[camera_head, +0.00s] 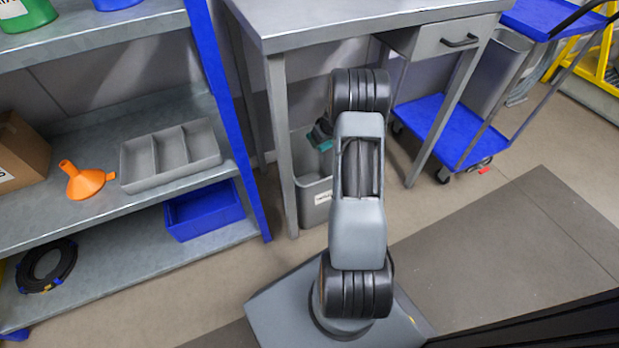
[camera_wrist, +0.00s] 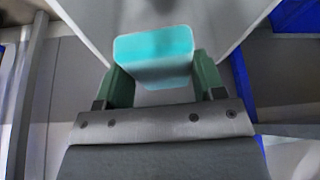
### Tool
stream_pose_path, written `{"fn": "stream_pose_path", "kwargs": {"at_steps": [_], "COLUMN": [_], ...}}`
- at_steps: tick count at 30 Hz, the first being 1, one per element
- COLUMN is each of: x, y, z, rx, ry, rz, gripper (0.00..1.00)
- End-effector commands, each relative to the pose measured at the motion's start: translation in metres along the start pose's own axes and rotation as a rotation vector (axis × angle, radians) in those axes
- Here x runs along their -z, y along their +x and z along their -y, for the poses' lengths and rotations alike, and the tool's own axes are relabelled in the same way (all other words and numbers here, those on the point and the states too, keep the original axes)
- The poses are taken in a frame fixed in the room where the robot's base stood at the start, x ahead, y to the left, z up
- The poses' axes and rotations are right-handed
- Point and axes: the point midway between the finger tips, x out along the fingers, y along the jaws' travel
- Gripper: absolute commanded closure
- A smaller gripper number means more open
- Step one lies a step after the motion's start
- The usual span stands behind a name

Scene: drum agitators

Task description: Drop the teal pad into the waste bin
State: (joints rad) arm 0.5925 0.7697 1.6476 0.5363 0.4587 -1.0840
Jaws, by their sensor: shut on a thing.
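The teal pad (camera_wrist: 153,56) is held between the two green fingers of my gripper (camera_wrist: 160,82) in the wrist view. In the head view a small part of the teal pad (camera_head: 326,146) shows beside my gripper (camera_head: 321,133), left of my arm. The grey waste bin (camera_head: 313,203) stands on the floor under the bench, with a white label on its front. My gripper and the pad appear over the bin's opening. My arm hides the right side of the bin. In the wrist view, pale grey walls of the bin (camera_wrist: 215,25) surround the pad.
A metal bench (camera_head: 350,15) with a drawer (camera_head: 450,38) stands above the bin; its front leg (camera_head: 281,145) is close on the left. A shelf holds a divided grey tray (camera_head: 170,155), an orange funnel (camera_head: 84,180) and a blue bin (camera_head: 203,210). A blue cart (camera_head: 450,130) stands right.

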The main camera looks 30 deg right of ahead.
Motion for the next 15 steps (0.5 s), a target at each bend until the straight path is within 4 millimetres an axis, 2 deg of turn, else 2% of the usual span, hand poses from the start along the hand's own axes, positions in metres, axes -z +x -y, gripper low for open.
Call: {"fn": "stream_pose_path", "kwargs": {"at_steps": [6, 15], "x": [-0.005, -0.017], "y": [0.019, 0.047], "z": [0.006, 0.005], "rx": [0.005, 0.004], "ry": [-0.009, -0.008], "rz": [0.002, 0.001], "gripper": [0.56, 0.56]}}
